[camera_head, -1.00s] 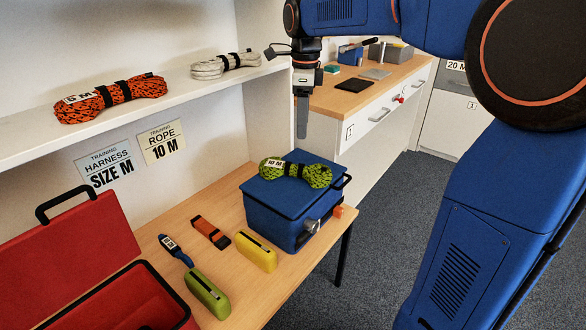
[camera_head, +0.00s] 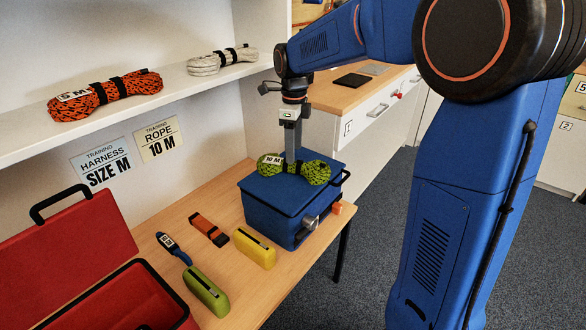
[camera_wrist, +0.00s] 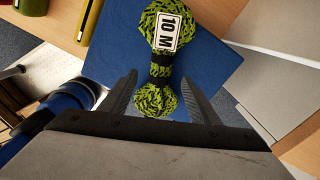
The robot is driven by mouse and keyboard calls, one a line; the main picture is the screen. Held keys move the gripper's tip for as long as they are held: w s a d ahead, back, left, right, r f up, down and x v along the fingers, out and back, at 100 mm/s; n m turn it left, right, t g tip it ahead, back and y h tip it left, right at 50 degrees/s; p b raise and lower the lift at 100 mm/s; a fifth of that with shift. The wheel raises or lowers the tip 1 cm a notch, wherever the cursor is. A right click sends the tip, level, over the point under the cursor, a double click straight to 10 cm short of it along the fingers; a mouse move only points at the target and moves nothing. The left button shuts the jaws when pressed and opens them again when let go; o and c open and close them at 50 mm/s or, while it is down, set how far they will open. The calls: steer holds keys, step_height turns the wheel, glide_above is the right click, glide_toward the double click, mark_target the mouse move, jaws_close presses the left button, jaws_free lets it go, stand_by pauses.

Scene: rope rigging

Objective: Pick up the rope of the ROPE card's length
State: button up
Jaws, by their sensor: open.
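The ROPE card (camera_head: 159,139) on the wall reads "TRAINING ROPE 10 M". A green and black rope bundle (camera_head: 314,173) with a "10 M" tag lies on the lid of a blue box (camera_head: 270,198) on the wooden table. My gripper (camera_head: 290,158) points down right over the middle of this bundle.
An orange rope (camera_head: 105,96) tagged 5 M and a white rope (camera_head: 220,61) lie on the shelf. The table (camera_head: 190,257) holds an open red case (camera_head: 85,245), a yellow pouch (camera_head: 255,248), a green pouch (camera_head: 206,292) and an orange strap (camera_head: 209,229).

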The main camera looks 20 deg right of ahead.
mark_target(293, 167)
steer(key=shift+w+a+f, duration=0.1)
steer(key=shift+w+f, duration=0.05)
steer(key=shift+f, duration=2.95)
steer(key=shift+c, duration=0.3)
jaws_close()
steer(key=shift+r, duration=0.15)
